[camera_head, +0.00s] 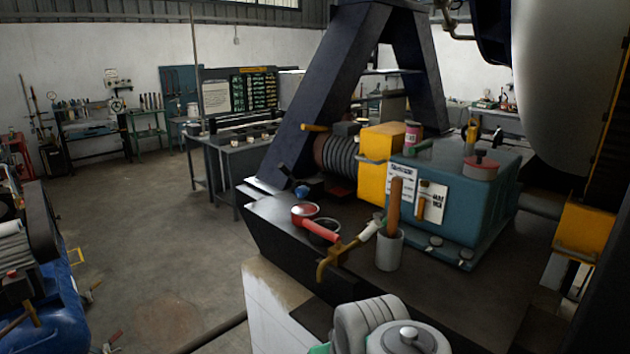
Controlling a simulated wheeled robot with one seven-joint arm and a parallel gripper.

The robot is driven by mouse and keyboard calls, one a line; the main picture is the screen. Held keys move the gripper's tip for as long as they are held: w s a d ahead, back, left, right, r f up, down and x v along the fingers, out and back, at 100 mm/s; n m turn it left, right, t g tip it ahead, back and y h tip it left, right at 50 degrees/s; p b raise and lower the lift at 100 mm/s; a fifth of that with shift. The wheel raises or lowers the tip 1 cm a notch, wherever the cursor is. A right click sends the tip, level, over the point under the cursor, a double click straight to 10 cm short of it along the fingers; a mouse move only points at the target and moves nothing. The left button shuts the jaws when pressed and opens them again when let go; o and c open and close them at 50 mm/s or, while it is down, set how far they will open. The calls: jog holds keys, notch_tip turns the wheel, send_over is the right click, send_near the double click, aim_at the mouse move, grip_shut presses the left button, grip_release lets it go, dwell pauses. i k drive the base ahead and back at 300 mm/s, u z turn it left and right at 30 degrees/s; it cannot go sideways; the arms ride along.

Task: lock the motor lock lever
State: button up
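I cannot tell for sure which part is the motor lock lever. A ribbed dark motor (340,155) sits beneath the black A-frame, with a short yellow-orange handle (314,127) sticking out to its left. A red-handled lever (318,229) lies at the platform's front, beside a brass, tap-like piece (333,258).
A grey cup (389,250) with a wooden handle in it stands before the teal housing. A yellow block (378,160) adjoins the motor. The black A-frame (335,80) rises behind. A blue machine (55,310) is at lower left. The floor (150,235) between is mostly open.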

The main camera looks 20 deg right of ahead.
aim_at(281, 167)
jog(key=u, duration=0.75)
jog(key=i, duration=0.7)
jog(key=u, duration=1)
jog(key=i, duration=0.9)
jog(key=z, duration=0.35)
jog(key=i, duration=0.85)
jog(key=z, duration=1)
jog(key=i, duration=0.3)
jog(key=z, duration=0.2)
